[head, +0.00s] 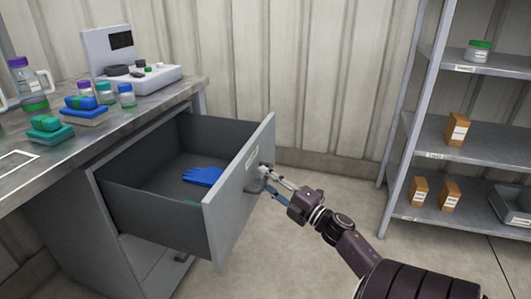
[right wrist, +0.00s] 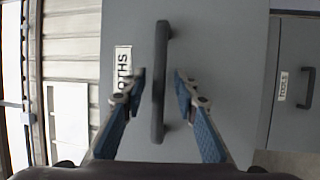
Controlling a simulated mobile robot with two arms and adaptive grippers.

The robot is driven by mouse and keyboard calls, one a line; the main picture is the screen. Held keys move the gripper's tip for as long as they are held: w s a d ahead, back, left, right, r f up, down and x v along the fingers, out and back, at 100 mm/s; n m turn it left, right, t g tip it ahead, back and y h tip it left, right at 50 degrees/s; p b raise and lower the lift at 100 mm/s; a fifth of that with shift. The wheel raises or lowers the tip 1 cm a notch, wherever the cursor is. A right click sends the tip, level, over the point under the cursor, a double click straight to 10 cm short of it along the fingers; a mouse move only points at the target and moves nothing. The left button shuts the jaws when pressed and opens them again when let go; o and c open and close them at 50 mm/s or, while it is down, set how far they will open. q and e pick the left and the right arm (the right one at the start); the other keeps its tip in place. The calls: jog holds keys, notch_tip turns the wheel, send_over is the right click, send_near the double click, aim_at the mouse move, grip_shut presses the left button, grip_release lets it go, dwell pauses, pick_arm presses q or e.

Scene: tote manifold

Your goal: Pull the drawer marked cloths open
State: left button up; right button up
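The grey drawer (head: 239,190) stands well pulled out of the cabinet under the bench; a blue glove or cloth (head: 203,176) lies inside. Its front (right wrist: 215,50) bears a white label (right wrist: 122,70), partly hidden by a finger, with the letters "OTHS" showing. The dark bar handle (right wrist: 160,80) is on the front. My right gripper (head: 266,180) is at the handle from outside. In the right wrist view its fingers (right wrist: 160,88) are apart, one on each side of the bar, with gaps showing. My left gripper is not in view.
A metal shelf (head: 440,160) stands at right. Floor between is clear.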

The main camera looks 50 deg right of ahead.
jog(key=s+f, duration=0.2)
jog(key=s, duration=0.9)
jog(key=shift+s, duration=0.4)
jog(key=shift+f, duration=0.1)
